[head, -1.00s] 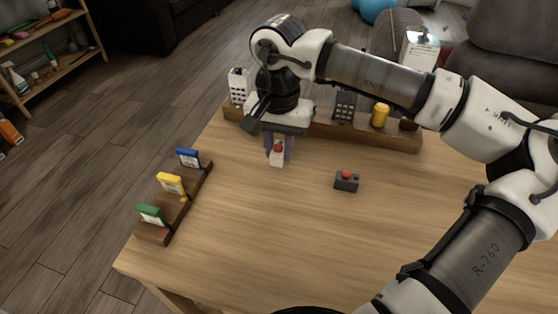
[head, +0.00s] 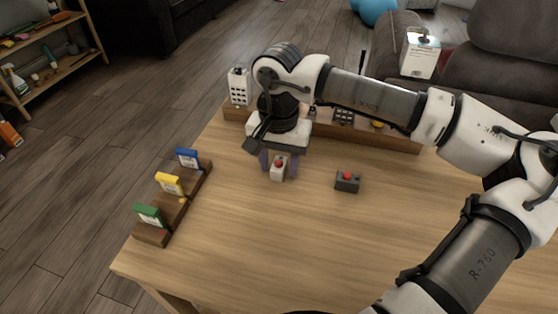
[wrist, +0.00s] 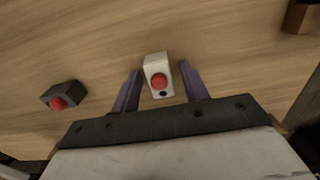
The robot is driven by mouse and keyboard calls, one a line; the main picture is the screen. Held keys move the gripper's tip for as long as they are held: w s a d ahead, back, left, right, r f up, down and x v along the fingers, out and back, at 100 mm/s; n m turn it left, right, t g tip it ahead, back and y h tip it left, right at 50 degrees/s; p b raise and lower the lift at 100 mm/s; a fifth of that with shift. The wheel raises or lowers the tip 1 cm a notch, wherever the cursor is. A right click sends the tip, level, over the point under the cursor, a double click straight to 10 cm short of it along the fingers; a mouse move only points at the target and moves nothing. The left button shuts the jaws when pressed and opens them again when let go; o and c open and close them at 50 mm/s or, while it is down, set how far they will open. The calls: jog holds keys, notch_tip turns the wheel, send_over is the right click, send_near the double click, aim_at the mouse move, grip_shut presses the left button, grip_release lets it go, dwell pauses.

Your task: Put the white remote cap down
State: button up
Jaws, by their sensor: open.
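The white remote cap (head: 278,173) is a small white block with a red button on it. It appears to stand on the wooden table (head: 250,240), though its contact with the top is hard to make out. My gripper (head: 279,165) is open around it, fingers pointing down. In the wrist view the white cap (wrist: 155,64) lies between the two purple fingers of my gripper (wrist: 161,68), with a gap visible on each side.
A dark block with a red button (head: 347,182) stands to the right; it also shows in the wrist view (wrist: 63,96). A wooden rack (head: 395,141) with remotes runs along the back. A small rack (head: 152,235) holds blue, yellow and green cards at left. The front table is clear.

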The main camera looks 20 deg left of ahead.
aim_at(279, 160)
jog(key=shift+r, duration=0.1)
notch_tip(279, 160, up, 12)
jog(key=p, duration=0.2)
dwell(0.3)
